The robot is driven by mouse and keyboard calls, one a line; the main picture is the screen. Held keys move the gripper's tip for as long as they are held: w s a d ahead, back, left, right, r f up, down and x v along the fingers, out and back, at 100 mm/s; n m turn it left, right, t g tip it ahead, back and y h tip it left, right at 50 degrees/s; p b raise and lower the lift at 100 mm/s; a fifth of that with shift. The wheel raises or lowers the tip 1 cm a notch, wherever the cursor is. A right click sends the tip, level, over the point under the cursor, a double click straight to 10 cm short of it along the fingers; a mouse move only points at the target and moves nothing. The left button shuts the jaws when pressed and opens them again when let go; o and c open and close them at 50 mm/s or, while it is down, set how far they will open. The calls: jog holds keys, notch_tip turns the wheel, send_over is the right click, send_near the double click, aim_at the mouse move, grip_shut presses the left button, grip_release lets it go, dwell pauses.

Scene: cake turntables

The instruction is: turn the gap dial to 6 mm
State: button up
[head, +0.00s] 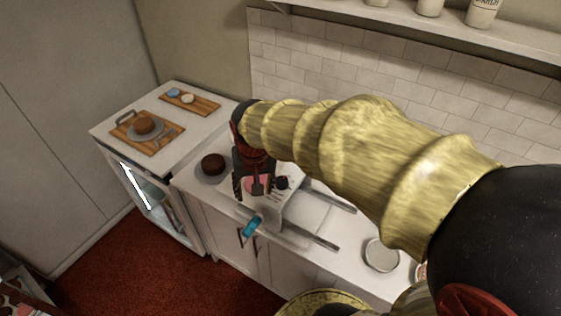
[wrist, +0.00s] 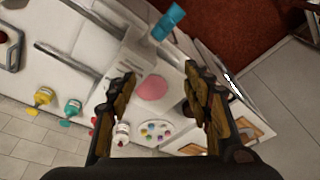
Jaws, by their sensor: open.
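A white sheeter-like machine (head: 296,208) stands on the counter, with long grey bars and a turquoise handle (head: 251,227) at its front. A small black knob (head: 282,182) at its back end may be the gap dial; its marks are too small to read. In the wrist view the machine (wrist: 133,58) and handle (wrist: 168,20) lie beyond the fingers; I cannot make out the dial there. My gripper (head: 255,188) is open and empty, pointing down above the counter close to the knob. A pink disc (wrist: 152,88) lies below, between the fingers (wrist: 160,76).
A chocolate cake on a grey turntable (head: 203,178) stands left of my gripper. Boards (head: 174,143) with a brown cake sit on the far-left unit. A round plate (head: 381,262) lies at right.

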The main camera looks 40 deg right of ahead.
jog(key=w+d+r+m+g+p, duration=0.2)
jog(key=w+d+m+p, duration=0.15)
jog(key=d+p, duration=0.35)
jog(key=m+g+p, duration=0.1)
jog(key=m+p, duration=0.1)
jog(key=p, duration=0.6)
send_near(282, 180)
jog(key=shift+w+a+f, duration=0.1)
jog(key=shift+w+a, duration=0.05)
jog(key=shift+w, duration=0.05)
jog(key=shift+d+f+m+p, duration=0.25)
jog(key=shift+d+f+p, duration=0.05)
jog(key=shift+f+p, duration=0.1)
jog(key=shift+s+d+f+p, duration=0.15)
jog(key=shift+f+p, duration=0.1)
jog(key=shift+f, duration=1.7)
jog(key=shift+s+f+p, duration=0.15)
jog(key=shift+f+p, duration=0.05)
jog(key=shift+f, duration=1.75)
jog(key=shift+c, duration=0.4)
jog(key=c, duration=1.1)
